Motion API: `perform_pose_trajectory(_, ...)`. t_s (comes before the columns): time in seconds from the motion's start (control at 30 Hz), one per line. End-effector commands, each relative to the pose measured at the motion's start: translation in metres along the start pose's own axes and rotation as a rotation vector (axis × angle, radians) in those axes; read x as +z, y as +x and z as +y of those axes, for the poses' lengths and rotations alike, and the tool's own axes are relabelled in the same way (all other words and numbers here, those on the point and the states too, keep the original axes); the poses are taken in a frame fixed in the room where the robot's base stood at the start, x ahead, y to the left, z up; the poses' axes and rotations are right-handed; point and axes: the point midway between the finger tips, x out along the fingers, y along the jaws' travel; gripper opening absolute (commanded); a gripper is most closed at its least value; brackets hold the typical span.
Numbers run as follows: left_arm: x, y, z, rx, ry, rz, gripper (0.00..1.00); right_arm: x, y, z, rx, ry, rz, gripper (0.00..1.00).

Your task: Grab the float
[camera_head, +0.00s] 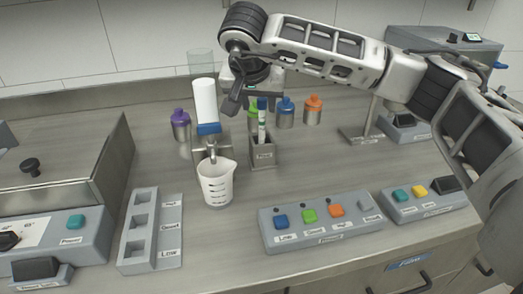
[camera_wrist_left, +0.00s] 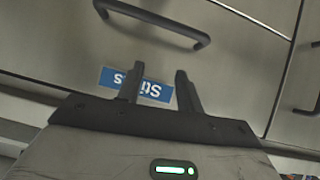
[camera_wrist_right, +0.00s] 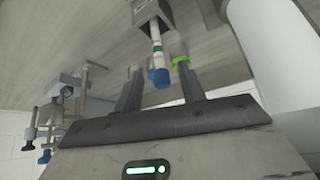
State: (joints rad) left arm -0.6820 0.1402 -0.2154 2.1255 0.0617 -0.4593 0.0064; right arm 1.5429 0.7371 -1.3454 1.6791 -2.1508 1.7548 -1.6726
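The float looks like a slim white tube (camera_head: 262,126) with a blue top and green band, standing upright in a small grey holder (camera_head: 264,155). In the right wrist view the float (camera_wrist_right: 156,50) points out of its holder (camera_wrist_right: 150,12), its blue end in line with the gap between the fingers. My right gripper (camera_head: 238,100) is above and left of the float in the head view; its fingers (camera_wrist_right: 160,85) are apart with nothing gripped. My left gripper (camera_wrist_left: 158,88) is open and empty before a drawer front, outside the head view.
A measuring cup (camera_head: 217,184) stands under a dispenser with a white cylinder (camera_head: 205,100), left of the holder. Purple (camera_head: 180,125), blue (camera_head: 285,112) and orange (camera_head: 313,109) capped bottles stand behind; a green-capped one is close behind the float. A button panel (camera_head: 320,220) is in front.

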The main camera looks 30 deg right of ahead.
Motion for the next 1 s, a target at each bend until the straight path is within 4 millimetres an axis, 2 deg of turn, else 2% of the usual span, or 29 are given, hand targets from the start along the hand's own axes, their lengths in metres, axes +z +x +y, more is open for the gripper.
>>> perform_pose_trajectory(0.27, 0.001, -0.001, 0.000, -0.002, 0.003, -0.008, 0.36, -0.001, 0.021, 0.001, 0.002, 0.002, -0.002, 0.40)
perform_pose_trajectory(0.53, -0.003, -0.003, -0.001, -0.006, 0.014, -0.010, 0.36, -0.002, 0.060, 0.003, 0.001, 0.002, -0.002, 0.40)
perform_pose_trajectory(0.83, -0.003, -0.002, -0.002, -0.006, 0.018, -0.010, 0.36, -0.001, 0.065, 0.002, -0.002, 0.001, 0.000, 0.40)
perform_pose_trajectory(0.97, -0.003, -0.002, -0.001, -0.006, 0.018, -0.010, 0.36, -0.002, 0.065, 0.002, -0.002, 0.001, 0.000, 0.04)
perform_pose_trajectory(1.0, -0.002, -0.002, -0.001, -0.006, 0.018, -0.010, 0.36, -0.002, 0.065, 0.002, -0.002, 0.001, 0.000, 0.00)
